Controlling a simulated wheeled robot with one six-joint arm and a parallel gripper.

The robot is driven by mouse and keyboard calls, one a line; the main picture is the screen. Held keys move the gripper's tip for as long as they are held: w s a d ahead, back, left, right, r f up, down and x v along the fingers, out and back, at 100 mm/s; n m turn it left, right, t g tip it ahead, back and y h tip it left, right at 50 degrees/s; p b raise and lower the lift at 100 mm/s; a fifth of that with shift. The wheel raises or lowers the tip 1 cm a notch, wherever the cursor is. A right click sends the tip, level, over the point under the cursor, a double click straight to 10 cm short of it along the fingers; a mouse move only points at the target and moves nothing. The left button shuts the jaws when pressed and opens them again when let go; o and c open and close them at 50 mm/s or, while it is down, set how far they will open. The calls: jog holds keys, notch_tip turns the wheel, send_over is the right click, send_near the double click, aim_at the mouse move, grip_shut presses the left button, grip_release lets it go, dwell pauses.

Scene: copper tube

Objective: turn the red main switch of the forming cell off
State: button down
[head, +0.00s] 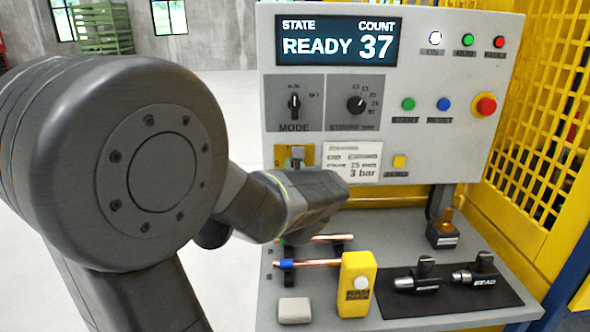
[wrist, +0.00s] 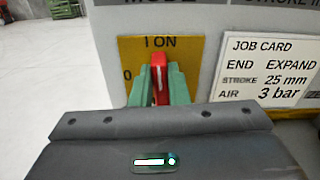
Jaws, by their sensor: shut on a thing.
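The red main switch (wrist: 158,72) is on a yellow plate (wrist: 130,50) marked "I ON" at the top and "0" at the left, in the wrist view. Its handle stands about upright, toward the "I ON" mark. My gripper (wrist: 160,90) is shut on the red handle, with a green fingertip on each side of it. In the head view the yellow plate (head: 308,150) shows at the lower left of the control panel. My arm and gripper hide most of the switch there.
The panel display (head: 338,41) reads READY 37. A job card (head: 352,162) is just right of the switch. Below, a bench holds copper tubes (head: 315,263), a yellow block (head: 357,285) and black tools (head: 415,282). A red emergency button (head: 486,105) is at the panel's right.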

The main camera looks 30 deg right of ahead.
jog(key=shift+w+a+f+n+b, duration=0.15)
jog(key=shift+a+f+n+b, duration=0.15)
jog(key=shift+n+b, duration=2.75)
jog(key=shift+w+a+f+n+b, duration=0.1)
jog(key=shift+a+f+n+b, duration=0.2)
jog(key=shift+n+b, duration=2.7)
jog(key=shift+w+a+f+n+b, duration=0.15)
jog(key=shift+f+n+b, duration=0.2)
jog(key=shift+n+b, duration=2.7)
jog(key=shift+m+b, duration=0.4)
jog(key=shift+b, duration=0.3)
jog(key=c, duration=1.4)
grip_release()
